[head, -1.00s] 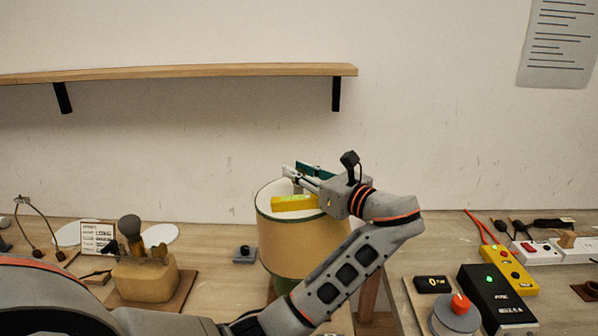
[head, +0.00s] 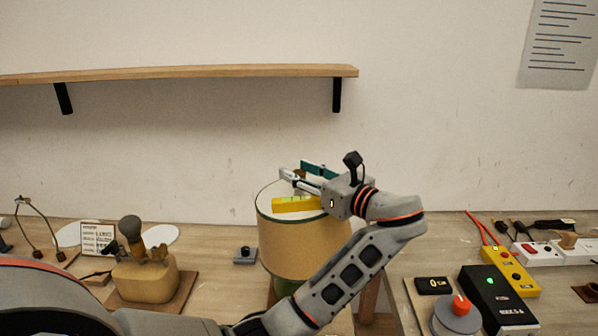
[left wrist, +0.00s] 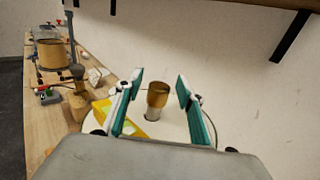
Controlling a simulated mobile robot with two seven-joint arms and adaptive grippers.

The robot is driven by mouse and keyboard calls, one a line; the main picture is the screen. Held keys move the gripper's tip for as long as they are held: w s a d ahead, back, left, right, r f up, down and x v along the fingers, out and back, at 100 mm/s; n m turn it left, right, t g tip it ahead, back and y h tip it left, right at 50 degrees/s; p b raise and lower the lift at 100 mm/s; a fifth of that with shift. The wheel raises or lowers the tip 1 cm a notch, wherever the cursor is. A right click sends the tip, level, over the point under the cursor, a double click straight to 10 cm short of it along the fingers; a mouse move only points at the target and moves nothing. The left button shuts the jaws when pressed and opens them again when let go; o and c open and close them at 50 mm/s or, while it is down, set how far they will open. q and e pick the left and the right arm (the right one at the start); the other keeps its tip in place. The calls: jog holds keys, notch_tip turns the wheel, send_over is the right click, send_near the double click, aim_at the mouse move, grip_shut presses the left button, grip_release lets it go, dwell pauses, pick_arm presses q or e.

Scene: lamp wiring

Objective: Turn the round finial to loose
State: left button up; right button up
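The round finial (left wrist: 158,94) is a brass-coloured cylindrical piece on a pale post above the lampshade's top. In the head view only a small brown part of it (head: 299,174) shows between my fingers. The lampshade (head: 300,243) is tan with a dark rim and a white top. My left gripper (head: 293,170) reaches over it from the right. In the left wrist view my left gripper (left wrist: 160,84) is open, its two teal-padded fingers on either side of the finial with gaps at both sides. My right gripper is not in view.
A yellow spirit level (head: 297,204) lies on the shade's top beside my fingers. A wooden shelf (head: 200,72) is on the wall above. A dark power box (head: 497,300) and a red-topped knob (head: 460,306) are at the right.

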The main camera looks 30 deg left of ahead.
pick_arm(q)
jog(key=v, duration=0.7)
jog(key=shift+d, duration=0.1)
dwell(0.4)
